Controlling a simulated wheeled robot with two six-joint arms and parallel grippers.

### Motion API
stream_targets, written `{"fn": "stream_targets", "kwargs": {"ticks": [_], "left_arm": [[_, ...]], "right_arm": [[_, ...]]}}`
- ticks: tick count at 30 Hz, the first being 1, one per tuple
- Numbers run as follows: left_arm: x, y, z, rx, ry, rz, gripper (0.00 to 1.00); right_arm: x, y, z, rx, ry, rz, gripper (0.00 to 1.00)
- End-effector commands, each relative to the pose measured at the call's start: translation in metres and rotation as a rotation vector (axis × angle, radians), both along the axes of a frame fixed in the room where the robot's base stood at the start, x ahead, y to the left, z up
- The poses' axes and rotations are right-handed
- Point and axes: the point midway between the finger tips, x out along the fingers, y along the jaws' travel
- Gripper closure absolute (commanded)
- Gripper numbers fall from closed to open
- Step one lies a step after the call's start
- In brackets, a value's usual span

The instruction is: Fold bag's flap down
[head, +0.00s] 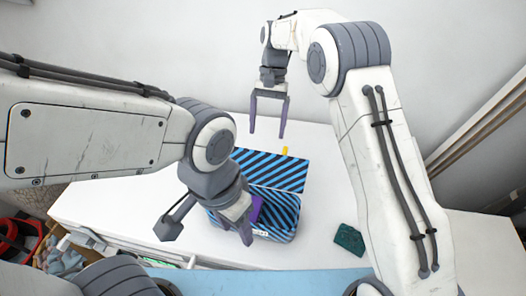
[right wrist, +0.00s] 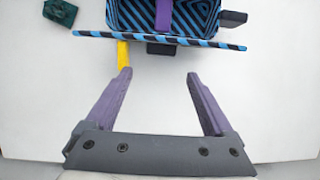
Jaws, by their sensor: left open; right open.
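The bag (head: 285,221) is blue and black striped and stands on the white table, partly hidden by my left arm. Its striped flap (head: 270,170) is up, at the far side of the bag. In the right wrist view the flap (right wrist: 190,40) shows nearly edge-on as a thin striped band, with the bag (right wrist: 200,15) beyond it. My left gripper (head: 250,220) is open over the bag's opening, with purple fingers. My right gripper (head: 268,117) is open and empty behind the flap, apart from it; its fingers also show in the right wrist view (right wrist: 157,85).
A yellow piece (head: 285,151) sticks out by the flap's far edge. A dark green item (head: 349,240) lies on the table to the bag's right. The white table (head: 120,205) is clear at the left. A wall stands behind.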

Motion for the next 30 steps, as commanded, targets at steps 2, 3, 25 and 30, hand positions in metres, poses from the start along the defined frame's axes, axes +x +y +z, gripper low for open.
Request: {"fn": "stream_targets", "kwargs": {"ticks": [2,3,25,30], "left_arm": [[0.0,0.0,0.002,0.0,0.0,0.0,0.5],[0.0,0.0,0.003,0.0,0.0,0.0,0.5],[0.0,0.0,0.023,0.0,0.0,0.001,0.5],[0.0,0.0,0.022,0.0,0.0,0.001,0.5]], "right_arm": [[-0.001,0.002,-0.006,-0.001,0.005,-0.002,0.12],[-0.003,0.003,-0.01,-0.001,0.005,-0.001,0.12],[-0.038,0.013,-0.096,0.001,0.0,0.004,0.12],[-0.038,0.013,-0.096,0.0,0.0,0.003,0.12]]}}
